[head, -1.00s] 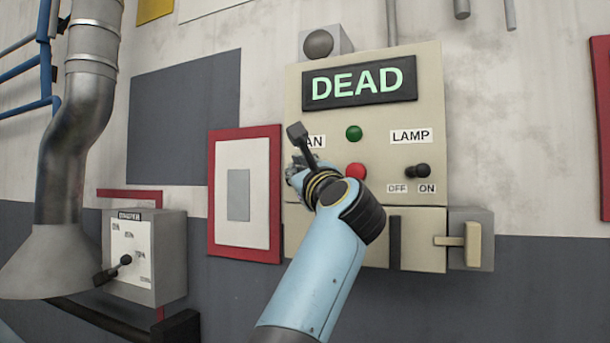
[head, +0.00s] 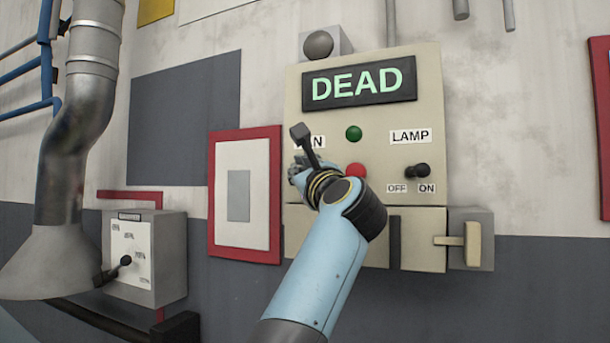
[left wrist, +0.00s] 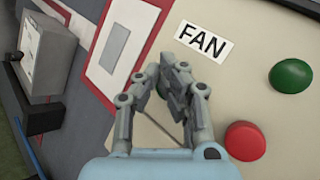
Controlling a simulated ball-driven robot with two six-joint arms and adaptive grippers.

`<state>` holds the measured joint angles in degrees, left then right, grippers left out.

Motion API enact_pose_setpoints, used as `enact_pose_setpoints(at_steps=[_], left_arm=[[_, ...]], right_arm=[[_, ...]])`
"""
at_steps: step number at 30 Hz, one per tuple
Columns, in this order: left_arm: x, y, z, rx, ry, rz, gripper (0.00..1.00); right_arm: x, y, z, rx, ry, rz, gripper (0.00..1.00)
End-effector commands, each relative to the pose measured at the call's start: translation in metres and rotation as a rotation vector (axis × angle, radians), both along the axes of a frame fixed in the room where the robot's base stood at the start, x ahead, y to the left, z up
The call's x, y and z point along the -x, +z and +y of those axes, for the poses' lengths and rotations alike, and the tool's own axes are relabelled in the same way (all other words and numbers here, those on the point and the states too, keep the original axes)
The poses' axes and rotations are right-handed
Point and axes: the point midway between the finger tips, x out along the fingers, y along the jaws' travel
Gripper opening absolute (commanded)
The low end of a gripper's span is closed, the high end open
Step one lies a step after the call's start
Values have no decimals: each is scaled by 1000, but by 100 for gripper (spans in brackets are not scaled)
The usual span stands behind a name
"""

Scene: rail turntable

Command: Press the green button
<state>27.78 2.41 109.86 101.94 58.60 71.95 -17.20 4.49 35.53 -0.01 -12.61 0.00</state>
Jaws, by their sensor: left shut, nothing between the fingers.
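The green button (head: 354,133) sits on a beige panel (head: 431,100), below a display reading DEAD. It also shows in the left wrist view (left wrist: 290,76), at the right, uncovered. My left gripper (head: 297,170) is shut and empty. It is in front of the panel's left side, below the FAN label (left wrist: 204,41) and to the lower left of the green button, apart from it. In the left wrist view the closed fingers (left wrist: 177,64) partly hide something rounded and greenish grey behind them. My right gripper is in neither view.
A red button (head: 356,170) is just below the green one, partly behind my wrist. A LAMP switch (head: 417,170) is to the right and a lever box (head: 472,240) at the lower right. A red-framed board (head: 245,257) and a grey lever box (head: 172,260) are to the left.

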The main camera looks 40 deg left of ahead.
Motion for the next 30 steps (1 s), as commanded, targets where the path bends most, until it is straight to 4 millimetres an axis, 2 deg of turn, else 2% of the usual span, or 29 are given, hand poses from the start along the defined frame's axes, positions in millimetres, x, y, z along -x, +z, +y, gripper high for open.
enact_pose_setpoints(at_steps=[8, 18, 30], left_arm=[[1, 0, 0, 0, 0, 1, 0], [15, -1, -5, 1, -1, 0, 0], [19, -1, -6, 0, 0, 1, 0]], right_arm=[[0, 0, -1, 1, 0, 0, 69], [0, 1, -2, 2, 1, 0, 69], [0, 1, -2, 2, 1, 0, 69]])
